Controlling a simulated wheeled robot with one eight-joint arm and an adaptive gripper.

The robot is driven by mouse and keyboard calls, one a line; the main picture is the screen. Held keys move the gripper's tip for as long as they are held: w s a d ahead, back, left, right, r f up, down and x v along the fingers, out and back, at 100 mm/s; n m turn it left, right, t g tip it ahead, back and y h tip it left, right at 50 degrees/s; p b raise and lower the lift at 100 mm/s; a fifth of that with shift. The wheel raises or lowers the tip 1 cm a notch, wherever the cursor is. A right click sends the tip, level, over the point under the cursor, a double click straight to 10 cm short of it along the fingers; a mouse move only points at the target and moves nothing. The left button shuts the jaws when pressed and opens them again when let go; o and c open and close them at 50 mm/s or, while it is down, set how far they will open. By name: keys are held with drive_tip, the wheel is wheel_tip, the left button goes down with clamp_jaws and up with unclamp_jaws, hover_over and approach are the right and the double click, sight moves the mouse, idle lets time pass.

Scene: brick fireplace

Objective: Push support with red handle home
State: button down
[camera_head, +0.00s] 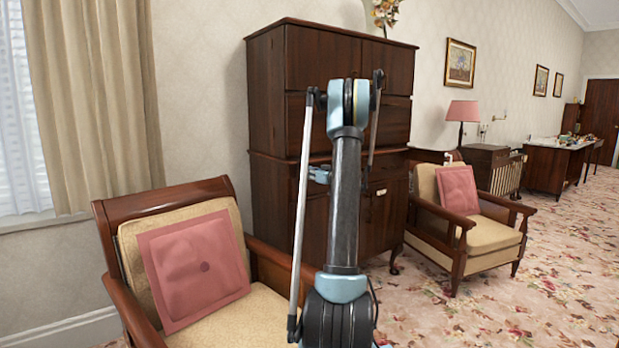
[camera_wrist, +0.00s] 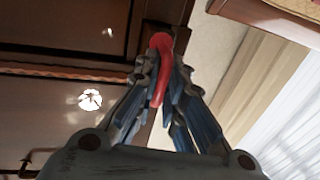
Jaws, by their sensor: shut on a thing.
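In the wrist view the red handle (camera_wrist: 159,64) sits between the two fingers of my gripper (camera_wrist: 163,72). The fingers are shut on it, and its curved top shows above them. The support behind the handle is mostly hidden by the fingers and cannot be told apart from the dark wood. In the head view the tall dark wooden cabinet (camera_head: 270,85) stands straight ahead, with my arm across its front. My gripper and the red handle are not clearly visible there. How far the support sticks out cannot be told.
An armchair with a pink cushion (camera_head: 195,268) stands close at the front left. Another armchair (camera_head: 490,237) stands right of the cabinet, near a pink lamp (camera_head: 462,112). A curtain (camera_head: 95,100) hangs at the left. Patterned carpet (camera_head: 560,280) is open at the right.

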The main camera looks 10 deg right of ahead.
drive_tip(key=shift+r, duration=0.15)
drive_tip(key=c, duration=1.7)
unclamp_jaws()
drive_tip(key=shift+d, duration=0.1)
drive_tip(key=shift+s+d, duration=0.1)
drive_tip(key=v, duration=1.1)
drive_tip(key=shift+s+d, duration=0.15)
drive_tip(key=shift+s+a+r+v, duration=0.2)
drive_tip(key=shift+a+v, duration=0.1)
drive_tip(key=shift+v, duration=3.1)
drive_tip(key=shift+s+a+r+v, duration=0.1)
drive_tip(key=shift+s+a+v, duration=0.2)
drive_tip(key=shift+v, duration=3.15)
drive_tip(key=shift+s+a+r+v, duration=0.15)
drive_tip(key=shift+a+v, duration=0.2)
drive_tip(key=shift+v, duration=3.05)
